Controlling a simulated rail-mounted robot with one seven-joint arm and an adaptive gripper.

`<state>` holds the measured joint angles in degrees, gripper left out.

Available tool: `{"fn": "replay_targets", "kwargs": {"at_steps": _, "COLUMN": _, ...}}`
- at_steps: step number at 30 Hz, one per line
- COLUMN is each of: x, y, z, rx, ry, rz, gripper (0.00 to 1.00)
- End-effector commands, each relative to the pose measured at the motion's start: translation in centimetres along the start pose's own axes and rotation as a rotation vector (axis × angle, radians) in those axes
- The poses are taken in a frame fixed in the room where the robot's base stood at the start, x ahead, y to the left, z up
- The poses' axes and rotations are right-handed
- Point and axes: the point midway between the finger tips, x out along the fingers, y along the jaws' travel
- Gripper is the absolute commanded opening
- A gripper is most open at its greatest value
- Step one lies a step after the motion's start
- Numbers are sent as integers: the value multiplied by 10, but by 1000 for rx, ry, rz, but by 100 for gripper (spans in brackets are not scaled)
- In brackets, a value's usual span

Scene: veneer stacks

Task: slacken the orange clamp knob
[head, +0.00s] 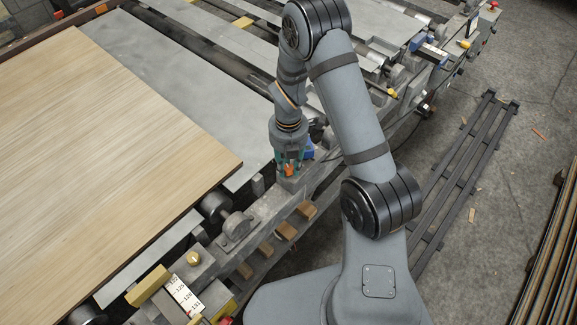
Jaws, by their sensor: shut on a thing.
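The orange clamp knob (289,170) sits on the machine's side rail, right of the wooden veneer panel. Only a small part of it shows between the fingers. My gripper (288,165) points down from above and is shut on the knob. A blue part (309,153) sits just behind and to the right of the gripper. The knob's base is partly hidden by the fingers.
A large veneer panel (105,160) lies on the left. A numbered scale (184,296) and a yellow block (148,285) are at the lower left. Rollers and a bearing block (236,228) stand near the rail. Concrete floor with a dark rack (462,178) lies to the right.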

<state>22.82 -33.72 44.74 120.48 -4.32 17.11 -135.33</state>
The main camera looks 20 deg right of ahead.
Motion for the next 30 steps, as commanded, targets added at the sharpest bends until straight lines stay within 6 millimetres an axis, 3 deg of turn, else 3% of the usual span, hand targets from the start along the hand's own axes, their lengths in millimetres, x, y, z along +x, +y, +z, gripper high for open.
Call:
{"fn": "replay_targets", "kwargs": {"at_steps": 5, "x": -1, "y": 0, "z": 1, "rx": -21, "ry": -2, "rz": 2, "gripper": 7}}
{"fn": "replay_targets", "kwargs": {"at_steps": 13, "x": -1, "y": 0, "z": 1, "rx": -275, "ry": -2, "rz": 1, "gripper": 7}}
{"fn": "replay_targets", "kwargs": {"at_steps": 23, "x": 0, "y": 1, "z": 1, "rx": -306, "ry": -2, "rz": 2, "gripper": 7}}
{"fn": "replay_targets", "kwargs": {"at_steps": 28, "x": -1, "y": 1, "z": 1, "rx": -430, "ry": -3, "rz": 2, "gripper": 7}}
{"fn": "replay_targets", "kwargs": {"at_steps": 29, "x": 0, "y": 1, "z": 1, "rx": -425, "ry": -3, "rz": 2, "gripper": 28}}
{"fn": "replay_targets", "kwargs": {"at_steps": 30, "x": 0, "y": 1, "z": 1, "rx": -423, "ry": -3, "rz": 2, "gripper": 30}}
